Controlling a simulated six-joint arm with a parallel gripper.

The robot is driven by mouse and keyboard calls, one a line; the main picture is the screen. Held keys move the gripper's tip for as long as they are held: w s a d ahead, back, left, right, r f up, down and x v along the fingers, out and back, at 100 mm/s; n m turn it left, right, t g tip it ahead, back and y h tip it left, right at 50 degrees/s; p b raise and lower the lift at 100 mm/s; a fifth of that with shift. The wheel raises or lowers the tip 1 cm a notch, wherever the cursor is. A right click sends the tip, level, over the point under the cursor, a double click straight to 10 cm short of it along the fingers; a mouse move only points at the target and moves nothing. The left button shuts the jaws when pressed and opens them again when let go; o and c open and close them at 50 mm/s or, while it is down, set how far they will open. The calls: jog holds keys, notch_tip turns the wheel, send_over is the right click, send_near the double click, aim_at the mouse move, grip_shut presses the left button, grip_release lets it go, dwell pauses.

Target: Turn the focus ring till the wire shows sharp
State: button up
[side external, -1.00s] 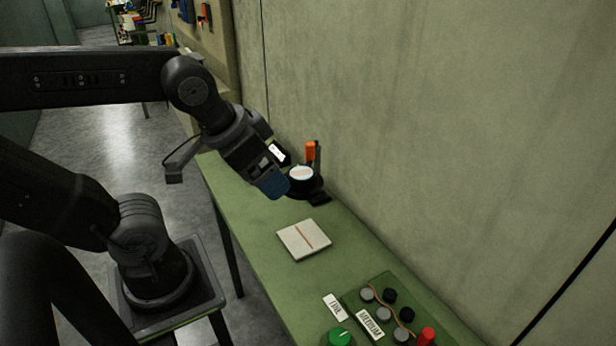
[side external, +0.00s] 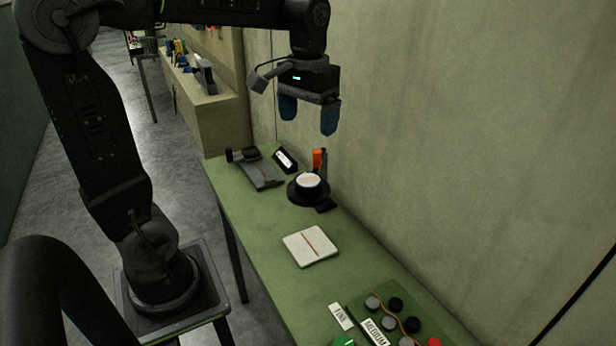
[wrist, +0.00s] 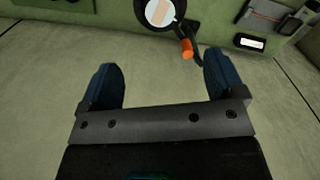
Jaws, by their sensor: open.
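A round black magnifier with a dark ring (side external: 295,194) stands on the green table by the wall. Its pale lens (side external: 308,180) shows a tan band; it also shows at the top of the wrist view (wrist: 160,12), where the band looks broad. I cannot tell how sharp it is. An orange-tipped post (side external: 318,158) rises beside the ring, and its orange tip (wrist: 187,48) is in the wrist view. My gripper (side external: 308,116) is open and empty, its blue fingers (wrist: 160,70) pointing down well above the magnifier, touching nothing.
A white tile (side external: 310,246) with a reddish line lies in front of the magnifier. A green board (side external: 352,309) with several knobs, a brown wire and FINE and MEDIUM labels is nearer. A grey device (side external: 262,174) and a small lit display (side external: 285,160) stand behind the magnifier. The wall is close on the right.

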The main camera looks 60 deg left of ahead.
aim_at(308, 180)
notch_tip(308, 180, down, 14)
jog(key=shift+r, duration=0.15)
dwell(0.3)
jog(key=shift+c, duration=0.5)
jog(key=c, duration=0.8)
jog(key=shift+m, duration=2.1)
jog(key=o, duration=0.9)
jog(key=shift+r, duration=0.15)
notch_tip(308, 180, up, 14)
jog(key=shift+f, duration=0.2)
